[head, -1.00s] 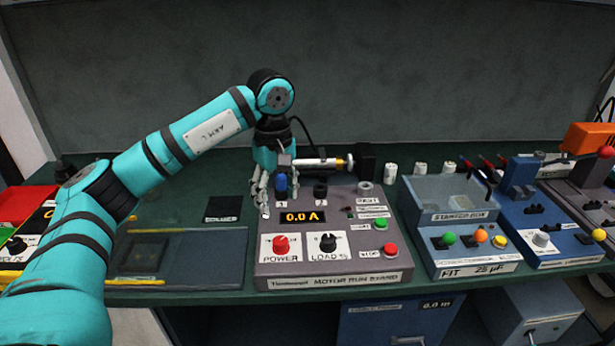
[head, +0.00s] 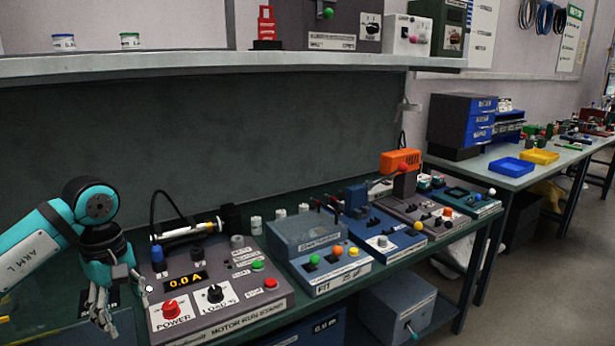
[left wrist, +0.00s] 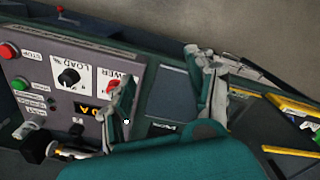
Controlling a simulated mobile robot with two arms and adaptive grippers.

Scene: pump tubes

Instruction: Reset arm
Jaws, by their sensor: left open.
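My left arm comes in from the left in the head view, with its gripper (head: 122,300) pointing down at the left edge of the motor run stand (head: 243,308). In the left wrist view the gripper (left wrist: 165,100) has its two fingers spread wide apart, with nothing between them. One finger overlaps the stand's left edge in that view, and the dark square mat (left wrist: 171,93) shows between the fingers. I cannot tell whether a finger touches the stand. The stand's display reads 0.0 A. My right gripper is not in view.
Right of the stand are a grey-blue starter box (head: 318,268), a blue unit (head: 385,240) and an orange tool (head: 400,160). A shelf (head: 200,65) runs above the bench. A second table (head: 520,165) with blue and yellow trays stands at the far right.

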